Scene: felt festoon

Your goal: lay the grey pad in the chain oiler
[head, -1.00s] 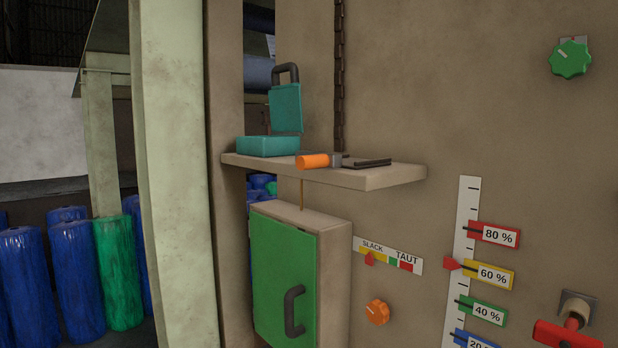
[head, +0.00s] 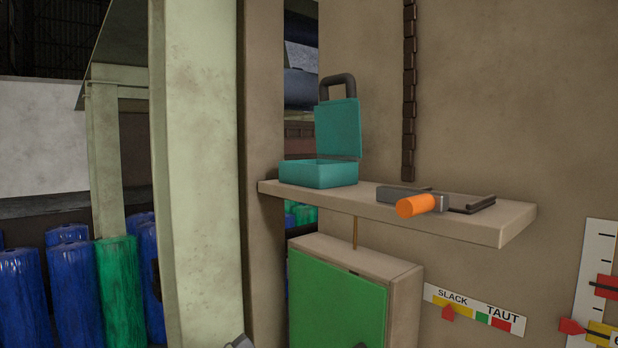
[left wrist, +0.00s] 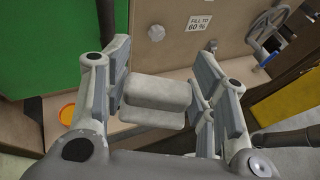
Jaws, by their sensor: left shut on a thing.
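The grey pad (left wrist: 157,92) is a pale, rounded block in the left wrist view. My left gripper (left wrist: 165,97) is shut on it, with one finger on each side. In the head view, only small grey tips, perhaps of my left gripper, show at the bottom edge. A teal box (head: 318,175) with its lid (head: 338,128) raised stands at the left end of the shelf; it seems to be the chain oiler. The inside of its base is hidden by its front wall. The pad is not seen in the head view. My right gripper is not in view.
The shelf (head: 490,232) also bears an orange-handled tool (head: 417,206) and dark bars (head: 473,204). A chain (head: 409,90) hangs behind it. Below is a green-doored cabinet (head: 337,303). A pale post (head: 198,170) stands left. Between box and tool the shelf is clear.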

